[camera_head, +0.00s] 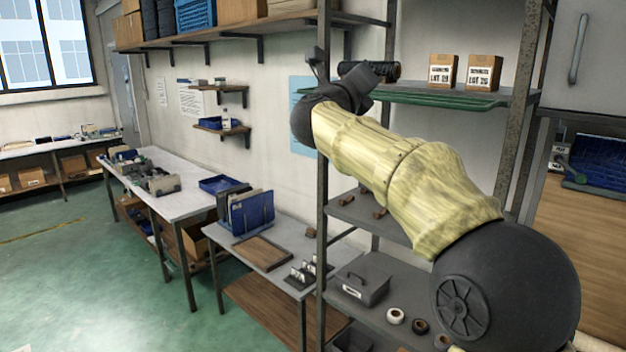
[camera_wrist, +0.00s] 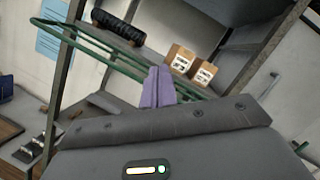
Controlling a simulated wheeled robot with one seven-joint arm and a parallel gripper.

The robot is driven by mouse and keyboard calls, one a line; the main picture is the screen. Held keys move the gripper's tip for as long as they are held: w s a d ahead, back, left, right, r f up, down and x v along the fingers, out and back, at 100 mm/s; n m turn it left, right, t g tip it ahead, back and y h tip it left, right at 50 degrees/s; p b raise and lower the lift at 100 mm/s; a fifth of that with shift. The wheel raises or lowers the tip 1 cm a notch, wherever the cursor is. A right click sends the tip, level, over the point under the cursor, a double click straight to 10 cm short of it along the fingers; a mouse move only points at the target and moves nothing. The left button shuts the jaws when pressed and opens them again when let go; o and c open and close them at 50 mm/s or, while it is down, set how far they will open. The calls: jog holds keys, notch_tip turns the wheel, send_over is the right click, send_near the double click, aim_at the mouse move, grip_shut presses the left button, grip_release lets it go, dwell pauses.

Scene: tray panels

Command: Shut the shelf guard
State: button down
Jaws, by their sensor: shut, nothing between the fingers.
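The shelf guard is a green rail frame (camera_head: 430,98) along the front edge of the upper rack shelf. In the head view it lies low, about level with the shelf, and its left part is behind my arm. In the wrist view its long green rails (camera_wrist: 100,48) run from upper left towards the middle right. The guard looks folded out from the shelf rather than standing upright. My gripper's purple fingers (camera_wrist: 158,82) are together and empty. They overlap the rails in the wrist view; I cannot tell whether they touch.
Two cardboard boxes (camera_head: 462,72) stand on the shelf, with a black roll (camera_head: 370,70) left of them. A dark rack post (camera_head: 322,200) stands at the left. Lower shelves hold a grey box (camera_head: 362,287) and tape rolls. A low table (camera_head: 270,250) is at the left.

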jog(key=s+a+f+n+g+y, duration=0.15)
jog(key=f+n+y, duration=0.45)
jog(key=f+n, duration=0.7)
jog(key=s+a+f+n+g+y, duration=0.15)
jog(key=f+n+y, duration=0.35)
jog(key=f+n, duration=0.8)
jog(key=s+d+f+n+g, duration=0.2)
jog(key=s+f+g, duration=0.2)
jog(key=s+f, duration=0.5)
jog(key=s+d+f+n+g, duration=0.2)
jog(key=s+d+f+g, duration=0.1)
jog(key=s+f, duration=0.6)
jog(key=s+d+f+n+g+h, duration=0.1)
jog(key=s+d+f+n+g, duration=0.2)
jog(key=s+f, duration=0.6)
jog(key=g, duration=0.2)
jog(key=shift+s+d+f+g, duration=0.25)
jog(key=shift+s+g, duration=0.05)
jog(key=shift+s, duration=0.05)
